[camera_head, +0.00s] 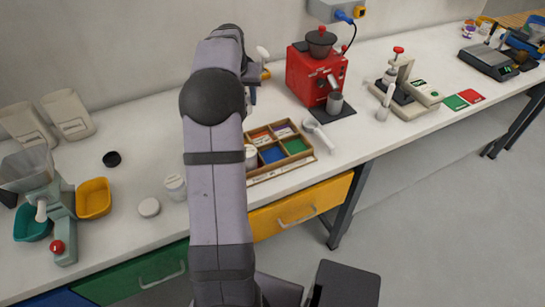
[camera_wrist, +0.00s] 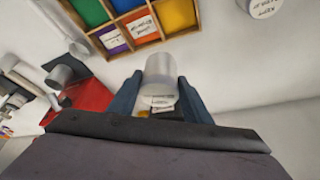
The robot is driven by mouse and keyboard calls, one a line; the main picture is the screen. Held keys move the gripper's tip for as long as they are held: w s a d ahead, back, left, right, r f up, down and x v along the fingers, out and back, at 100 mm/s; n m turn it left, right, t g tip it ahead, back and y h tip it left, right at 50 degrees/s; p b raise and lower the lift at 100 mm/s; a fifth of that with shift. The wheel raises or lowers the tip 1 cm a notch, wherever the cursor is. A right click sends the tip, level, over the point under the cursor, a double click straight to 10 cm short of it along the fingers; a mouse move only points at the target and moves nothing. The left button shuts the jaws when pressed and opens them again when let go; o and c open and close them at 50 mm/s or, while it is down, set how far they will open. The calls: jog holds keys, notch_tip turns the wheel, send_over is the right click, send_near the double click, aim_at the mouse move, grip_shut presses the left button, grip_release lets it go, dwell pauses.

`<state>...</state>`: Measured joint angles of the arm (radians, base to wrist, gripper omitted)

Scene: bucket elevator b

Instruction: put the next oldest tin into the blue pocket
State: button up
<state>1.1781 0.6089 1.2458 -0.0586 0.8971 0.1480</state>
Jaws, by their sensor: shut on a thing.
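My gripper (camera_wrist: 158,98) is shut on a pale tin (camera_wrist: 160,68) in the wrist view. The tin has a small label, too blurred to read. The held tin appears beside the tray's back edge, outside the pockets. Another white tin (camera_head: 250,158), partly hidden, stands at the blue pocket's left. A labelled tin (camera_head: 175,188) stands left of the tray.
A white scoop (camera_head: 318,135) lies beside the tray's right end, near the red coffee machine (camera_head: 309,80). A white round lid (camera_head: 149,207), a black disc (camera_head: 111,159) and a yellow bin (camera_head: 94,198) are at the left. Labelled cards lie in the tray's back pockets.

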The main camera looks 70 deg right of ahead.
jog(key=s+a+f+m+g+y, duration=0.1)
jog(key=s+a+m+g, duration=0.4)
jog(key=s+m, duration=0.5)
jog(key=f+m, duration=0.1)
jog(key=m, duration=0.3)
jog(key=shift+s, duration=0.3)
jog(key=shift+y, duration=0.3)
jog(key=shift+f+p, duration=1.65)
jog(key=shift+f, duration=3.4)
jog(key=shift+f, duration=0.15)
jog(key=o, duration=1.2)
jog(key=shift+c, duration=0.2)
